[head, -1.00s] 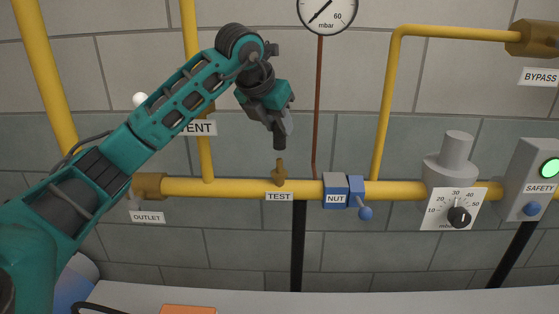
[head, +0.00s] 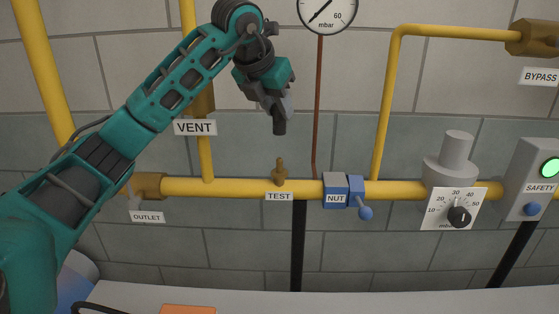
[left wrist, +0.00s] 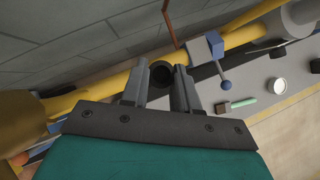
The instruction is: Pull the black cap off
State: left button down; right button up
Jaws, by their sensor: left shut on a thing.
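The black cap (head: 279,127) is between the fingertips of my left gripper (head: 278,108), which is shut on it. In the left wrist view the cap (left wrist: 183,75) shows as a dark round piece between the two grey fingers of my left gripper (left wrist: 163,78). The brass test nipple (head: 280,170) stands upright and bare on the yellow pipe above the TEST label (head: 279,196). The cap hangs above the nipple, clear of it with a visible gap. My right gripper is not in view.
The yellow pipe (head: 240,187) runs across the wall. A thin red pipe (head: 318,100) leads up to a gauge (head: 327,12). A regulator (head: 455,155) stands farther right.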

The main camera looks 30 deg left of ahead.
pick_arm(q)
jog(key=shift+s+d+r, duration=0.3)
jog(key=shift+s+d, duration=0.15)
jog(key=shift+s, duration=0.3)
jog(key=shift+s+d+r, duration=0.3)
jog(key=shift+s+d, duration=0.1)
jog(key=shift+s, duration=0.3)
jog(key=shift+s+d+r, duration=0.3)
jog(key=shift+s+d, duration=0.15)
jog(key=shift+s, duration=0.3)
jog(key=shift+f, duration=0.1)
